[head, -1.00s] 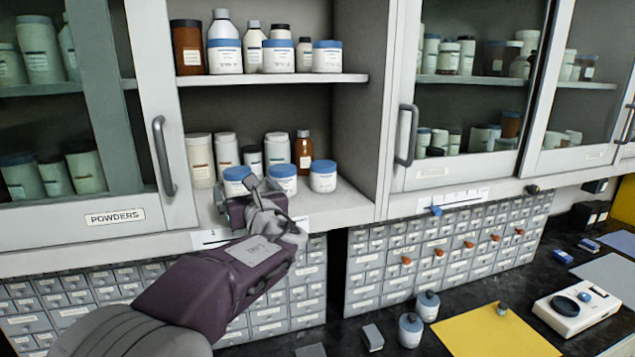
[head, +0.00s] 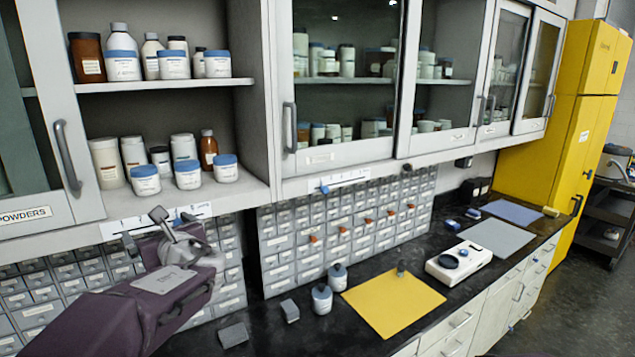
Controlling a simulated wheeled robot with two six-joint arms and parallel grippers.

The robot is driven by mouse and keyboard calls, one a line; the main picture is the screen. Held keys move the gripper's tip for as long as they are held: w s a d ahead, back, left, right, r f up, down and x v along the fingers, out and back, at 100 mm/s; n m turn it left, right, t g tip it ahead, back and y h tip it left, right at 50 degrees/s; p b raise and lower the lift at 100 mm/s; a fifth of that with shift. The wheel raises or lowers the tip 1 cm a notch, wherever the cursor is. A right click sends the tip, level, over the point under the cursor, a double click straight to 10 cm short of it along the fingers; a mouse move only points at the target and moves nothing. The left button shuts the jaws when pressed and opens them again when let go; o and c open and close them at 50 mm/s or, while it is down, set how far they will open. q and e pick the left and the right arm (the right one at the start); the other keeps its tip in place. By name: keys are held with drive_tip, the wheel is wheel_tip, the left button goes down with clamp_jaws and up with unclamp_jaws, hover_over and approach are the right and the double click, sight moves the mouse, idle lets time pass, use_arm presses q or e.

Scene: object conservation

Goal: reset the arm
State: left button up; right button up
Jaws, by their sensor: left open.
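My left gripper (head: 150,232) is open and empty at the left of the head view, on the purple-grey arm that comes in from the lower left. It is in front of the small drawers, just below the front edge of the open shelf cabinet. Three blue-lidded white jars stand at the front of the lower shelf above it: a left jar (head: 145,180), a middle jar (head: 188,175) and a right jar (head: 225,168). The gripper appears apart from them. My right gripper is not in view.
The black counter (head: 265,322) holds a yellow mat (head: 393,302), a white balance-like device (head: 462,262), two grey blue-topped bottles, small grey blocks and a grey mat (head: 497,238). Drawer units (head: 345,235) line the wall. A yellow cabinet (head: 567,130) stands far right.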

use_arm(q)
drive_tip(key=s+d+f+n+g+h, duration=0.25)
drive_tip(key=s+f+n, duration=0.2)
drive_tip(key=f, duration=0.45)
drive_tip(key=s+d+f+n+g+h+b, duration=0.1)
drive_tip(key=s+f+n+g+h, duration=0.15)
drive_tip(key=s+f, duration=0.5)
drive_tip(key=s+d+f+n+g+h, duration=0.1)
drive_tip(key=s+f+n+g, duration=0.25)
drive_tip(key=f, duration=0.75)
drive_tip(key=s+d+f+n+g+h, duration=0.2)
drive_tip(key=s+d+f+n+h, duration=0.3)
drive_tip(key=n, duration=1.2)
drive_tip(key=s+d+f, duration=0.3)
drive_tip(key=d, duration=0.3)
drive_tip(key=shift+s+h, duration=0.3)
drive_tip(key=shift+s, duration=0.1)
drive_tip(key=shift+f+g, duration=0.1)
drive_tip(key=shift+g, duration=0.15)
